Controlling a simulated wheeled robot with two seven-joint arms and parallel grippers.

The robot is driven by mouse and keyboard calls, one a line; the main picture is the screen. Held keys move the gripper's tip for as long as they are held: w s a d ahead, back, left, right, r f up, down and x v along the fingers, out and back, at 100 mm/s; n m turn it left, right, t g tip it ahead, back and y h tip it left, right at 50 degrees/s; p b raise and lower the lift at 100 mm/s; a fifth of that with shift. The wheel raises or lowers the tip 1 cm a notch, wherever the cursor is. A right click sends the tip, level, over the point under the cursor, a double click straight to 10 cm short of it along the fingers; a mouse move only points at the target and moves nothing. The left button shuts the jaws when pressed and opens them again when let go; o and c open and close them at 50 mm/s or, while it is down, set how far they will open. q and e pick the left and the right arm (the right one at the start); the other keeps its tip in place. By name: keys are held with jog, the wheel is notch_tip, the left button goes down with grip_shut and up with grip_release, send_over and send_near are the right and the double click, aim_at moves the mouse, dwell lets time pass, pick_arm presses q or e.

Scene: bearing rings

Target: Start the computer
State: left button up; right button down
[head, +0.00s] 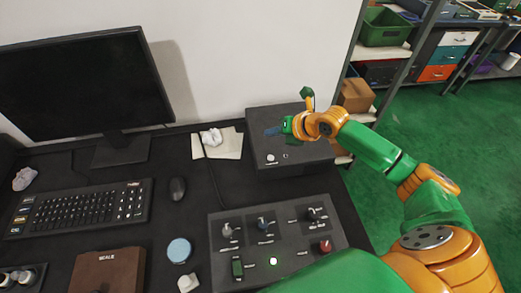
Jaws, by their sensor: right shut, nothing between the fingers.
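A black box-shaped computer (318,154) stands on the dark desk, right of centre, with a round white button (271,157) and a smaller round detail on its front. A black monitor (85,85) with a dark screen stands at the left. A black keyboard (82,208) lies in front of it, with a black mouse (177,190) to its right. My right gripper (286,125) is shut and empty, over the computer's top in the picture, up from the white button. Whether it touches the computer cannot be told. My left gripper is out of view.
A dark control panel (240,253) with knobs, a switch and a lit green light lies in front of the computer. Crumpled paper (211,137) lies on sheets left of it. A blue round object (179,250) and a brown box (107,270) are nearer. Shelves stand behind right.

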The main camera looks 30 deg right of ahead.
aim_at(271, 158)
jog(key=f+b, duration=0.5)
jog(key=s+f+b, duration=0.1)
jog(key=f+b, duration=0.1)
jog(key=shift+d+f, duration=0.15)
jog(key=shift+f, duration=0.25)
pick_arm(q)
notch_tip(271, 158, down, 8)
jog(key=b, duration=0.1)
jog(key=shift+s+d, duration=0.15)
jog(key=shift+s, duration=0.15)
pick_arm(e)
jog(key=shift+w+f, duration=0.1)
jog(key=shift+f, duration=0.3)
dwell(0.9)
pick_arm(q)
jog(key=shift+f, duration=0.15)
pick_arm(e)
jog(key=shift+f, duration=0.35)
pick_arm(q)
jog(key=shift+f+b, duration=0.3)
jog(key=shift+b, duration=0.25)
pick_arm(e)
jog(key=shift+f, duration=0.35)
pick_arm(q)
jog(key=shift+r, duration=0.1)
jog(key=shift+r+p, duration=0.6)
jog(key=shift+p, duration=0.15)
pick_arm(e)
jog(key=shift+r, duration=0.75)
